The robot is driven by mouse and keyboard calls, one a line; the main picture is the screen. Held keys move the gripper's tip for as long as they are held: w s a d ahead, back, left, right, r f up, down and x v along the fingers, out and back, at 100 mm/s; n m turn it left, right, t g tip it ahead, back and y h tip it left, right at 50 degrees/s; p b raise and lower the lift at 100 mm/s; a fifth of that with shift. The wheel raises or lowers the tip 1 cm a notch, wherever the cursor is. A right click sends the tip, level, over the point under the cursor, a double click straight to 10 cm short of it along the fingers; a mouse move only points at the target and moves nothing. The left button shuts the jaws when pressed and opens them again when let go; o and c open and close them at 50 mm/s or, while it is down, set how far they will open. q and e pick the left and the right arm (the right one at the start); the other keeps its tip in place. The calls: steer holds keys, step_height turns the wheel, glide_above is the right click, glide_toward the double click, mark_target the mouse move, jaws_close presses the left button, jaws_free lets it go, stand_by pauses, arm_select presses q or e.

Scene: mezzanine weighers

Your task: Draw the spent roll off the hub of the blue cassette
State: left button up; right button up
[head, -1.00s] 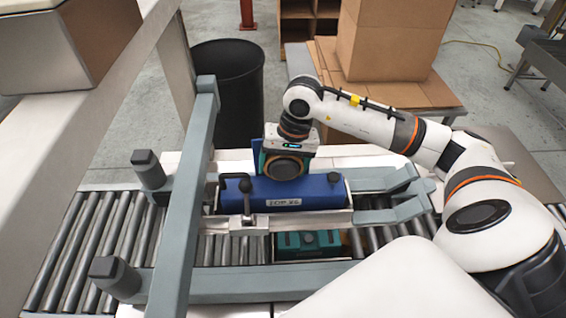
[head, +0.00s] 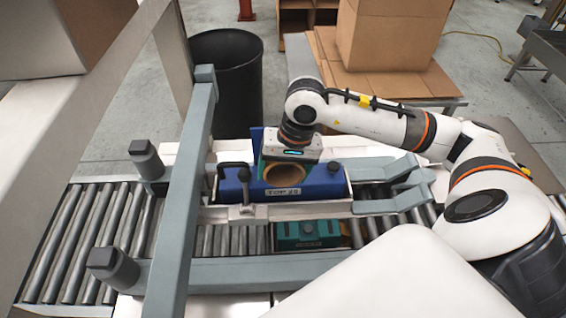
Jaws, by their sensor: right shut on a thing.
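The blue cassette (head: 328,184) sits in a pale cradle (head: 325,209) over the roller conveyor, with a label reading "TOP 22" on its front. A blue upright plate (head: 257,141) rises at its back left. My right gripper (head: 285,170) comes down over the cassette with teal fingers, shut on the spent roll (head: 285,184), a tan ring. The roll overlaps the cassette's blue face in the picture. The hub is not clear to see, and I cannot tell whether the roll still sits around it. My left gripper is out of view.
A grey frame bar (head: 190,200) crosses left of the cassette. Grey forked arms (head: 395,183) stand at its right. A teal box (head: 306,234) sits below, in front. A black bin (head: 226,80) stands behind. A cardboard box (head: 392,35) stands at the back right.

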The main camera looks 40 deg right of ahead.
steer(key=shift+s+a+b, duration=0.2)
steer(key=shift+s+a, duration=0.2)
steer(key=shift+s, duration=0.3)
steer(key=shift+s+a+b, duration=0.15)
steer(key=shift+s+a, duration=0.25)
steer(key=shift+s, duration=0.25)
